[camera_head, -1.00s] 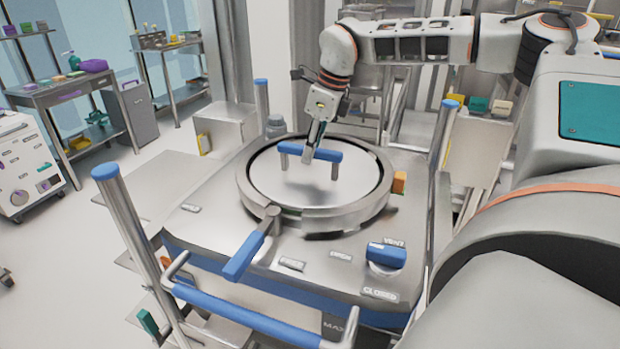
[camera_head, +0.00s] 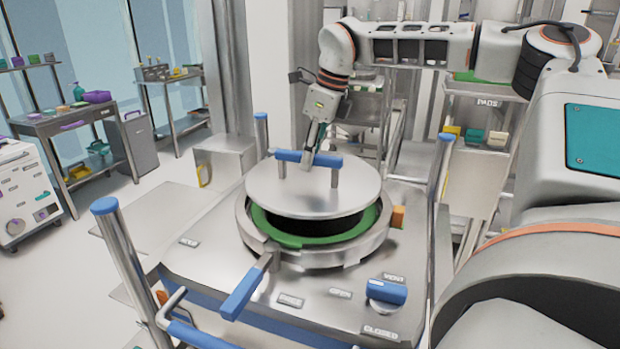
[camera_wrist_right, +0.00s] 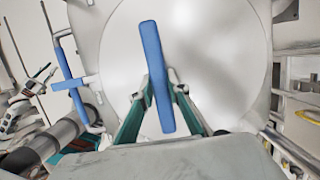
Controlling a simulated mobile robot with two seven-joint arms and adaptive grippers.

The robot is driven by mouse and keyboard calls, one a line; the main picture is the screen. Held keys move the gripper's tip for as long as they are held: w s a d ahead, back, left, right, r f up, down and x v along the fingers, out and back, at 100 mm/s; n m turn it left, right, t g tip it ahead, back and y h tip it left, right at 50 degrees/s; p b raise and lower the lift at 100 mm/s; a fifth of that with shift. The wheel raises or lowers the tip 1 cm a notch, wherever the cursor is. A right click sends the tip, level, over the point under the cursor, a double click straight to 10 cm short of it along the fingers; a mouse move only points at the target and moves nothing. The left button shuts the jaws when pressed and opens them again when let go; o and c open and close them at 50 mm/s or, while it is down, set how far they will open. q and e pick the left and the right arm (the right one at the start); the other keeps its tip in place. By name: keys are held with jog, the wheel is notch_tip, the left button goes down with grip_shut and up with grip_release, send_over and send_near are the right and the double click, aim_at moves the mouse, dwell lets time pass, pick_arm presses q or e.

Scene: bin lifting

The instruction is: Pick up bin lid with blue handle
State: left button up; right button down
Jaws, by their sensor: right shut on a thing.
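The round steel bin lid (camera_head: 290,195) has a blue bar handle (camera_head: 326,160) on two short posts. My right gripper (camera_head: 312,155) is shut on the blue handle and holds the lid above the bin opening. In the right wrist view the handle (camera_wrist_right: 157,75) lies between the two fingers, with the lid (camera_wrist_right: 205,40) behind it. Below the lid, the bin's steel ring (camera_head: 300,258) shows a green inner rim (camera_head: 290,238) and a dark opening. My left gripper is not in view.
A blue lever (camera_head: 243,294) sticks out at the front of the ring. A blue knob (camera_head: 386,291) is at the front right of the steel top. Blue-capped posts (camera_head: 105,206) stand at the corners. Shelves and a side table (camera_head: 75,118) are farther back.

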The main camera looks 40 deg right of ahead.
notch_tip(320, 180, up, 14)
jog(key=shift+f+p, duration=0.25)
jog(key=shift+p, duration=0.1)
notch_tip(320, 180, up, 8)
jog(key=p, duration=0.3)
jog(key=shift+r, duration=0.25)
dwell(1.5)
dwell(0.5)
